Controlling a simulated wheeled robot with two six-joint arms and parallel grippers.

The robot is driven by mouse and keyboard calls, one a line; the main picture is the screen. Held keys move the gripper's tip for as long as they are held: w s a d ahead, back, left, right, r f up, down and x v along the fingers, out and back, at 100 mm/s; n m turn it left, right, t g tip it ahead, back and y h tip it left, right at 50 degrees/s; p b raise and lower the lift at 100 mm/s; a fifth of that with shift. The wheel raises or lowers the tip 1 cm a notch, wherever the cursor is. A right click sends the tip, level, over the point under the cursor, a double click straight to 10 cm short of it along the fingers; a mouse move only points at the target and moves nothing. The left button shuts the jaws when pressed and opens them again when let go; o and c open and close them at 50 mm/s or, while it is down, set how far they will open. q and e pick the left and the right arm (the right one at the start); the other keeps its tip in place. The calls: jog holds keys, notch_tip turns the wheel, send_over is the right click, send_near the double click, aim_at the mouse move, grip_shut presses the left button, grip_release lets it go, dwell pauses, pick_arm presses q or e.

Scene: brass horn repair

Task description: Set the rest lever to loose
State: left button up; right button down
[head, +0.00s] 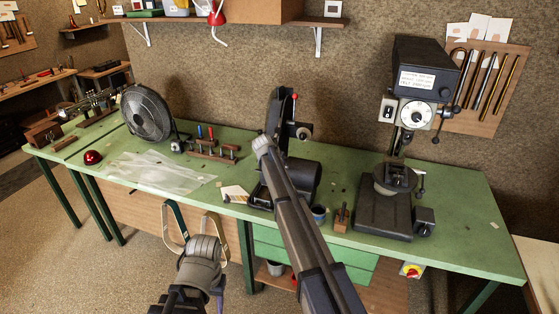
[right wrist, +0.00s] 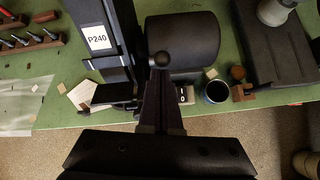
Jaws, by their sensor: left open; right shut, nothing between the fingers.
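The belt sander (head: 283,110) stands at the middle of the green bench, its belt labelled P240 in the right wrist view (right wrist: 97,38). Its dark rest plate (right wrist: 112,94) sits beside the belt. My right gripper (right wrist: 160,80) is shut and empty in front of the sander; in the head view my right arm hides it. A dark ball knob (right wrist: 159,59) shows at its fingertips, and I cannot tell if they touch or if this is the rest lever. The lever's setting cannot be read. My left gripper (head: 190,298) is open, low in front of the bench, away from the sander.
A drill press (head: 400,185) stands to the right. A blue cup (right wrist: 216,91) and a small wooden block (head: 342,218) are near the sander. A fan (head: 147,112), clear plastic sheet (head: 155,172) and tool rack (head: 213,150) lie to the left. Loops hang (head: 172,226) at the bench front.

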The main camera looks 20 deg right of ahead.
jog(key=shift+w+d+r+p, duration=0.4)
jog(key=shift+w+r, duration=0.15)
jog(key=shift+w, duration=0.05)
jog(key=shift+d+r, duration=0.1)
jog(key=shift+s, duration=0.1)
dwell(0.4)
jog(key=a+p+v, duration=0.1)
jog(key=p+v, duration=0.7)
jog(key=v, duration=0.3)
jog(key=shift+r, duration=0.2)
jog(key=shift+a, duration=0.1)
